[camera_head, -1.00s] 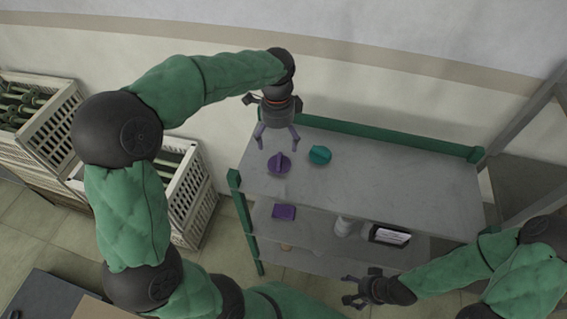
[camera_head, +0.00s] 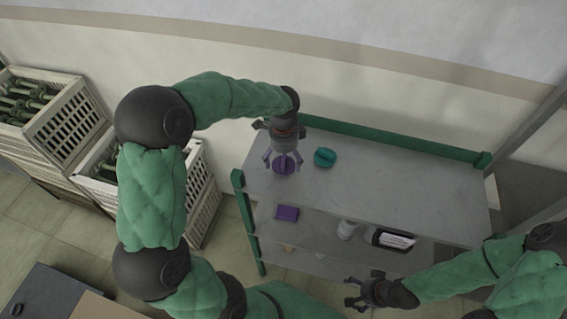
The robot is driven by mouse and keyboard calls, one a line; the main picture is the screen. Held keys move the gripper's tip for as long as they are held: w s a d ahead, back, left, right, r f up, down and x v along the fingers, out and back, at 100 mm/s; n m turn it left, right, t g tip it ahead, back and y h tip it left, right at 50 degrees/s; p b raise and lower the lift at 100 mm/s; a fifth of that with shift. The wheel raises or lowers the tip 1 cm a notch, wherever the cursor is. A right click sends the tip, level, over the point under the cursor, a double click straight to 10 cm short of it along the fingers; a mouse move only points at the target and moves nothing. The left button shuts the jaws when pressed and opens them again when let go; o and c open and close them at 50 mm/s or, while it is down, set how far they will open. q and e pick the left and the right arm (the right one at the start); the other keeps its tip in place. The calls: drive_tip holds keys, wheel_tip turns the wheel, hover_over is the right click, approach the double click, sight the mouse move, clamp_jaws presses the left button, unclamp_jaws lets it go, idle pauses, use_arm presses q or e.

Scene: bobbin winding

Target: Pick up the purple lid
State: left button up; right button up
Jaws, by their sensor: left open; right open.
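The purple lid (camera_head: 283,168) lies on the top shelf of the grey rack, near its left end. My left gripper (camera_head: 283,163) is open, pointing down, with its fingers around or just above the lid and partly hiding it. I cannot tell whether the fingers touch it. My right gripper (camera_head: 352,292) is open and empty, low in the view in front of the rack, away from the lid.
A teal lid (camera_head: 325,157) lies close to the right of the purple lid. The top shelf (camera_head: 400,185) is clear further right. Crates (camera_head: 75,125) stand at left.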

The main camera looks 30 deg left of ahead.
use_arm(q)
drive_tip(key=shift+f, duration=0.8)
drive_tip(key=c, duration=0.7)
drive_tip(key=shift+r, duration=0.2)
